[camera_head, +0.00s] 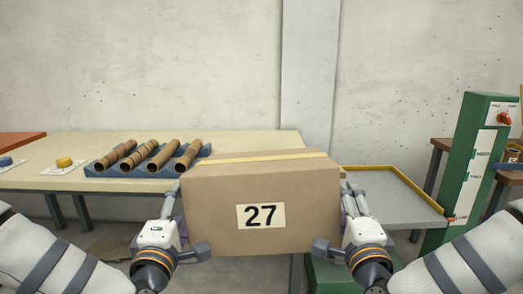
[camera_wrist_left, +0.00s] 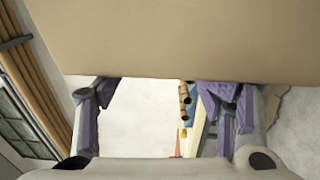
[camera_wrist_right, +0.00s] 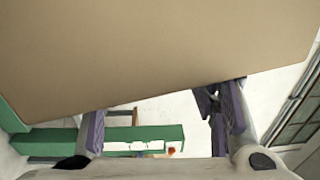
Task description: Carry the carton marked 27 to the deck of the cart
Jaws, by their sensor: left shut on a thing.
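The brown carton marked 27 (camera_head: 221,220) is held up level in front of me, between my two grippers. Its side fills the upper part of the left wrist view (camera_wrist_left: 190,40) and the right wrist view (camera_wrist_right: 160,50). My left gripper (camera_head: 188,222) is shut on the carton at its left side. My right gripper (camera_head: 340,222) is at its right side, with fingers spread beside the carton; how firmly it grips is unclear. A grey surface with a yellow rim (camera_head: 400,205) lies behind on the right, partly hidden; I cannot tell if it is the cart's deck.
A green machine column (camera_head: 470,165) with a red knob (camera_head: 503,118) stands at the right. The carton hides the middle floor.

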